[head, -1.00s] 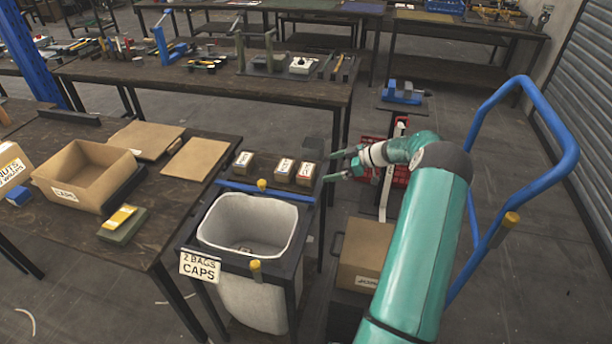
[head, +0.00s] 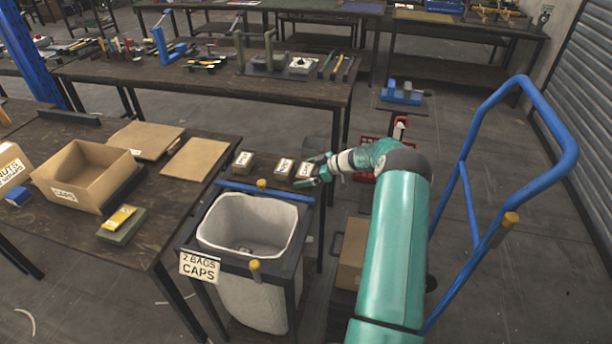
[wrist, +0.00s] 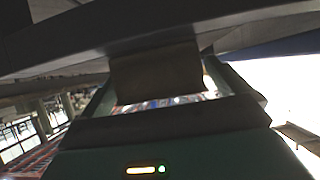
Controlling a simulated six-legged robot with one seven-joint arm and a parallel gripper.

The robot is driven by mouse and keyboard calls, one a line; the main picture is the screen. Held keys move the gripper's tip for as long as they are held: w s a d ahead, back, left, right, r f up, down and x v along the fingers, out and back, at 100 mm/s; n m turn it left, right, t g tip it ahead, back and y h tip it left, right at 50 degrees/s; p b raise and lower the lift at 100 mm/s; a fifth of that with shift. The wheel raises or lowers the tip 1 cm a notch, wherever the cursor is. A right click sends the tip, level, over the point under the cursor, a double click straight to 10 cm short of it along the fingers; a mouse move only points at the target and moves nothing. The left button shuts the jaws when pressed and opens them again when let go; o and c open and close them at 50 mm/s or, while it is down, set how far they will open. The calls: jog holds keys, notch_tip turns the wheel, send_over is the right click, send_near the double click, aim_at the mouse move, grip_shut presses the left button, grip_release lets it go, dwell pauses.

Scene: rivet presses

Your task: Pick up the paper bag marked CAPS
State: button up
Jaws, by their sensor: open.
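Three small brown paper bags with white labels stand in a row behind the bin: a left one (head: 243,161), a middle one (head: 284,168) and a right one (head: 304,173). Their label print is too small to read, so I cannot tell which is marked CAPS. My gripper (head: 308,172) is open at the right bag, its fingers reaching in from the right and partly covering it. In the wrist view a brown block (wrist: 155,75), apparently this bag, shows between the two open fingers. Whether they touch it I cannot tell.
A lined bin (head: 250,270) with a sign (head: 200,267) reading "2 BAGS CAPS" stands in front of the bags. An open carton (head: 85,178) labelled CAPS sits on the left table. A blue-handled trolley (head: 520,210) stands at right, with a carton (head: 352,255) below my arm.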

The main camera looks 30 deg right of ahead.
jog(key=c, duration=0.9)
jog(key=shift+c, duration=0.5)
jog(key=shift+r, duration=0.1)
